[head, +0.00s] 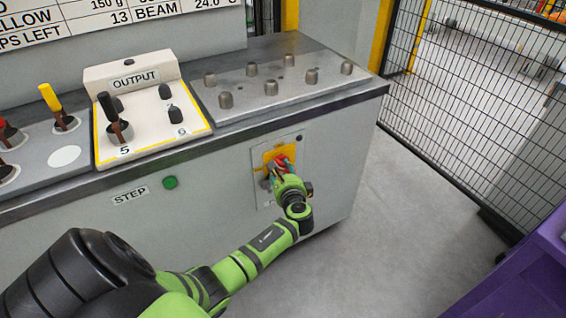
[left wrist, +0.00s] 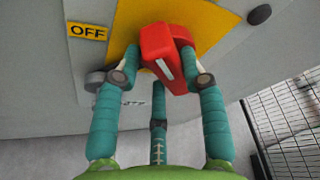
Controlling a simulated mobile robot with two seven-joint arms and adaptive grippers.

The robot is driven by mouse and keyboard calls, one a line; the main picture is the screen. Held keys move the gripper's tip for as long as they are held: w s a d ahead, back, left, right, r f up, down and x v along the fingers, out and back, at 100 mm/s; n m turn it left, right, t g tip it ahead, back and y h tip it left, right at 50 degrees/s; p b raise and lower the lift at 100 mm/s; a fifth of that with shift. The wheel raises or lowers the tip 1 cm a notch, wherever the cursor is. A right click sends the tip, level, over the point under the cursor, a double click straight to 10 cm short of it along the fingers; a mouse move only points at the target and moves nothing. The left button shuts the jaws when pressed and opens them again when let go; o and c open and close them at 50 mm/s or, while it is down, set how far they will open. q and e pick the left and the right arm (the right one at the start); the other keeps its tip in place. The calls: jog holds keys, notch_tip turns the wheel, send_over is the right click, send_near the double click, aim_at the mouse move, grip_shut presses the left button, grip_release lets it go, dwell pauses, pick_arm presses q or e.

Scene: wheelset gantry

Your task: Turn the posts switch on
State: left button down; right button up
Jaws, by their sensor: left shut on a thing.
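The posts switch is a red rotary handle (left wrist: 166,56) with a white mark, on a yellow plate (head: 275,153) on the cabinet's front. A yellow "OFF" label (left wrist: 88,31) sits to the left of the handle in the left wrist view. My left gripper (left wrist: 160,78) has its teal fingers on both sides of the red handle and is shut on it. In the head view my left gripper (head: 279,168) covers most of the handle. The handle looks tilted in the left wrist view. My right gripper is in neither view.
The grey cabinet top carries several metal posts (head: 270,88) and a white OUTPUT box (head: 135,83) with levers. A green button (head: 170,182) is left of the switch on the front. A black mesh fence (head: 470,110) stands at the right. Open floor (head: 400,210) lies between.

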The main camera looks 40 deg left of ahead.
pick_arm(q)
jog(key=r+m+p, duration=0.1)
jog(key=r+m+g+p, duration=0.1)
jog(key=p, duration=0.1)
jog(key=shift+w, duration=0.4)
jog(key=shift+m+g+p, duration=0.4)
jog(key=shift+m+p, duration=0.3)
jog(key=shift+p, duration=0.15)
jog(key=shift+w+d+f+m+g+p, duration=0.1)
jog(key=shift+m+g+p, duration=0.45)
jog(key=shift+m, duration=0.35)
jog(key=shift+m+g+y, duration=0.4)
jog(key=shift+m+g, duration=0.25)
jog(key=shift+m, duration=0.35)
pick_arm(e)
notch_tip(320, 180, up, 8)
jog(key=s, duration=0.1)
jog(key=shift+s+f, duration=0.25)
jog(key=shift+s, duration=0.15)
pick_arm(q)
jog(key=shift+w+d+p, duration=0.1)
jog(key=shift+p, duration=0.2)
jog(key=c, duration=0.9)
grip_release()
jog(key=shift+w+f, duration=0.1)
jog(key=shift+f, duration=0.15)
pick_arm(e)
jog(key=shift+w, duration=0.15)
